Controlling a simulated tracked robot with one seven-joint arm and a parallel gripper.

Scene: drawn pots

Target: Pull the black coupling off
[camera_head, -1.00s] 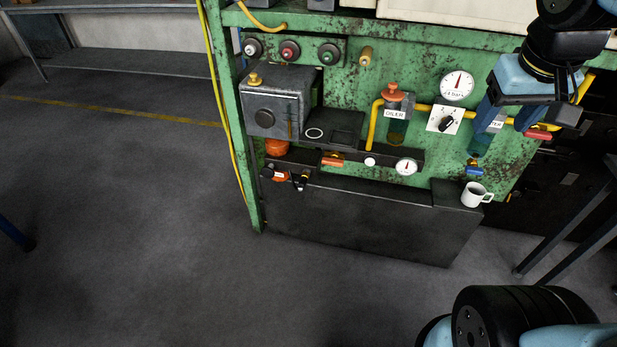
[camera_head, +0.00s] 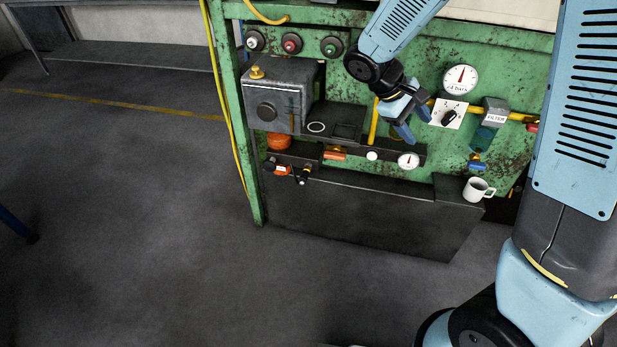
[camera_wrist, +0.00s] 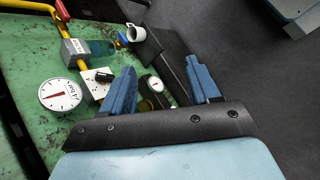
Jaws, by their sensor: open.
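A small black fitting (camera_head: 303,177), which looks like the black coupling, hangs at the left end of the dark manifold bar (camera_head: 385,151) in the head view. It is small there, so I cannot tell how it is joined. An orange part with a white label (camera_head: 281,169) is just left of it. My gripper (camera_head: 411,122) is open and empty in front of the green panel, above and right of the fitting, over the oiler's place. In the wrist view my gripper's two blue fingers (camera_wrist: 161,65) stand wide apart. I cannot make out the coupling there.
A grey box (camera_head: 278,100) with a yellow knob stands above the fitting. The bar carries an orange-handled valve (camera_head: 335,153) and a small gauge (camera_head: 408,160). A white mug (camera_head: 477,189) stands on the ledge at right. The floor in front is clear.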

